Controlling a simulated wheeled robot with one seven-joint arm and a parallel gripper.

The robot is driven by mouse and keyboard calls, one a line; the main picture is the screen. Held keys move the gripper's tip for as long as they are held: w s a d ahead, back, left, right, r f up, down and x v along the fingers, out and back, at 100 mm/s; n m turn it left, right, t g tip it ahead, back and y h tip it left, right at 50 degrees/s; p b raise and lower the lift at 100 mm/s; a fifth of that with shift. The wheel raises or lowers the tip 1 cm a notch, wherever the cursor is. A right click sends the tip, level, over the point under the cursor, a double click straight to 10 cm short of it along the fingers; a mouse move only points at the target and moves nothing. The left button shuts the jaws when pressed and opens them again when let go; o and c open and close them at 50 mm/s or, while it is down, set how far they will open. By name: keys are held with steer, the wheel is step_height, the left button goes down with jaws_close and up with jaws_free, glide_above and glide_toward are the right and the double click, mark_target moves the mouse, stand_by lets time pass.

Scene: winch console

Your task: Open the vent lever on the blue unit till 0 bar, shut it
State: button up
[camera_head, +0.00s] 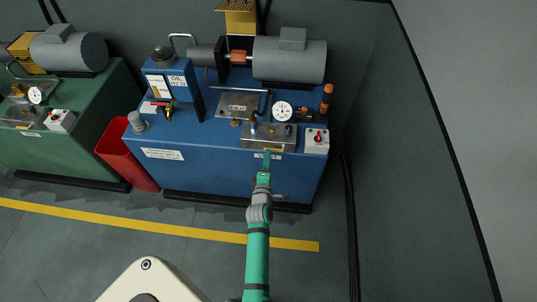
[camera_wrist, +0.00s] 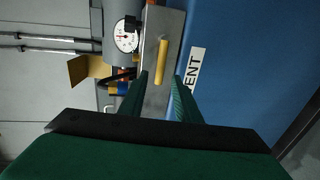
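The blue unit (camera_head: 220,170) stands in the middle of the head view. Its vent lever (camera_wrist: 162,61) is a yellow bar on the edge of a grey metal block (camera_wrist: 157,100), beside a white label (camera_wrist: 193,70) reading "ENT" where visible. The pressure gauge (camera_head: 283,111), white-faced, is on the unit's top behind the block; it also shows in the wrist view (camera_wrist: 127,37), but I cannot read its needle surely. My gripper (camera_head: 266,160) is at the unit's front upper edge. In the wrist view its two green fingers (camera_wrist: 162,88) are apart, with the lever just ahead between them.
A white switch box with a red knob (camera_head: 317,140) is right of the block. A motor (camera_head: 290,60) stands behind. A red bin (camera_head: 128,155) and a green unit (camera_head: 80,150) are at left. The floor in front, with a yellow line (camera_head: 180,230), is clear.

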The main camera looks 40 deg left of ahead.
mark_target(274, 149)
steer(key=shift+x, duration=1.6)
steer(key=shift+c, duration=0.6)
jaws_close()
